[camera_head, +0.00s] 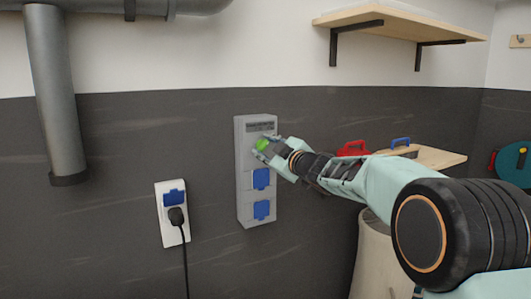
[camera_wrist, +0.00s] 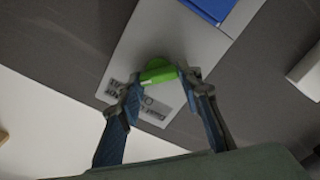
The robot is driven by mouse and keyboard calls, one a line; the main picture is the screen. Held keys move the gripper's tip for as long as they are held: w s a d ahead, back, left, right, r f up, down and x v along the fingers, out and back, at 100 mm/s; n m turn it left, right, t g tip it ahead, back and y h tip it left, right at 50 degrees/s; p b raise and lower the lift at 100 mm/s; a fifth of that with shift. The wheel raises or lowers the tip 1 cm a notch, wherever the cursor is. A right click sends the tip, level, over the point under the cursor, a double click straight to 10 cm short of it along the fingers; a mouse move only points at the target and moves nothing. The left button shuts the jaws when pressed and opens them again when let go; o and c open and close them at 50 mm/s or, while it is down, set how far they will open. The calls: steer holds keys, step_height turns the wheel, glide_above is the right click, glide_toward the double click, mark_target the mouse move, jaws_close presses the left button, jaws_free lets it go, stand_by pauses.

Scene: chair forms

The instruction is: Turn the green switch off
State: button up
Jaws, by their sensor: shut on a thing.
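The green switch (camera_head: 262,144) sits in the upper part of a grey wall panel (camera_head: 244,209). In the wrist view the green switch (camera_wrist: 158,70) lies between my two fingertips, with the panel (camera_wrist: 150,30) behind it. My gripper (camera_head: 268,147) is at the panel, shut on the green switch. In the wrist view my gripper (camera_wrist: 160,80) has a finger at each side of the switch. A printed label is beside the switch, partly hidden by the fingers. The switch's exact setting cannot be read.
Blue-covered sockets (camera_head: 261,179) are below the switch on the panel. A white outlet (camera_head: 171,227) with a black plug (camera_head: 177,216) is to the left. A grey pipe (camera_head: 55,90) runs down the wall. A wooden shelf (camera_head: 400,22) is above right; a lower shelf holds red and blue items.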

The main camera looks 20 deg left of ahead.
steer(key=n+b, duration=0.1)
steer(key=n, duration=0.1)
steer(key=n+b, duration=0.1)
steer(key=n, duration=0.1)
steer(key=shift+f+n, duration=0.2)
steer(key=shift+n, duration=0.1)
steer(key=shift+n+b, duration=1.05)
steer(key=shift+n, duration=0.95)
steer(key=o, duration=1.2)
steer(key=shift+c, duration=0.2)
steer(key=v, duration=1.2)
